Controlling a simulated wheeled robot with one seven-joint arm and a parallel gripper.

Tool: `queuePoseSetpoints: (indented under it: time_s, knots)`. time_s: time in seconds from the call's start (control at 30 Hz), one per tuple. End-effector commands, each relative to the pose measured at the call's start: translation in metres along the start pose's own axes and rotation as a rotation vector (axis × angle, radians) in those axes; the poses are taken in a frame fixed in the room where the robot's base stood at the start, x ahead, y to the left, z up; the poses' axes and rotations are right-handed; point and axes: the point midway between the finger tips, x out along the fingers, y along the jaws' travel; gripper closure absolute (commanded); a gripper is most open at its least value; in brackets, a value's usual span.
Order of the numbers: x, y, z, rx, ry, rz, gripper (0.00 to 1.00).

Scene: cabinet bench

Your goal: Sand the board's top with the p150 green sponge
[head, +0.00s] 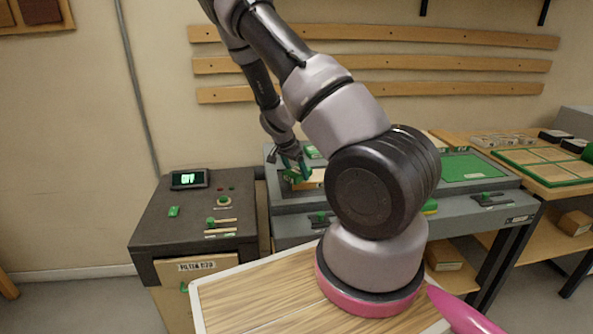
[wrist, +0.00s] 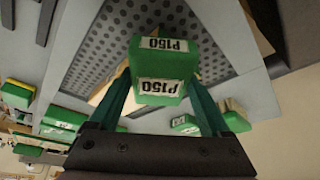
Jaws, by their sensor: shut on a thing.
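The green sponge (wrist: 163,58) has white P150 labels on two faces in the wrist view. My gripper (wrist: 160,88) is shut on it, with a teal finger on each side. In the head view my gripper (head: 291,163) holds the green sponge (head: 298,176) over the left part of the grey bench. A pale wooden piece (head: 315,181), probably the board, shows beside the sponge there. My arm hides much of it. In the wrist view the sponge and fingers cover most of that area, so contact cannot be told.
A grey perforated panel (wrist: 107,45) lies beyond the sponge. Other green blocks (wrist: 64,117) sit around the bench. A dark cabinet (head: 160,214) with an OFF display (head: 189,179) stands left. A green-divided wooden tray (head: 545,164) is at right.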

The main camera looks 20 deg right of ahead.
Motion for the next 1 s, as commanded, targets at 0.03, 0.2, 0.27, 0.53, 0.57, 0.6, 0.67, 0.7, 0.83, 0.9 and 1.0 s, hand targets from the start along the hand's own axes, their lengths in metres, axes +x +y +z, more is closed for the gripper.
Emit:
queuePoseSetpoints:
  time_s: [0.03, 0.2, 0.27, 0.53, 0.57, 0.6, 0.67, 0.7, 0.83, 0.9, 1.0]
  knots:
    - [0.001, 0.000, 0.000, 0.000, 0.000, 0.000, 0.71]
    - [0.004, 0.001, 0.002, 0.001, 0.000, 0.001, 0.71]
    - [0.006, 0.001, 0.002, 0.001, 0.000, 0.001, 0.71]
    - [0.007, 0.005, -0.004, 0.002, -0.001, 0.001, 0.71]
    - [0.008, 0.007, -0.005, 0.003, -0.001, 0.001, 0.71]
    - [0.009, 0.009, -0.008, 0.004, -0.001, 0.001, 0.71]
    - [0.010, 0.013, -0.012, 0.003, -0.001, 0.001, 0.71]
    - [0.011, 0.015, -0.015, 0.003, -0.001, 0.002, 0.71]
    - [0.013, 0.021, -0.021, 0.001, -0.001, 0.002, 0.71]
    - [0.014, 0.023, -0.023, 0.001, 0.000, 0.001, 0.71]
    - [0.015, 0.025, -0.026, 0.001, 0.000, 0.001, 0.71]
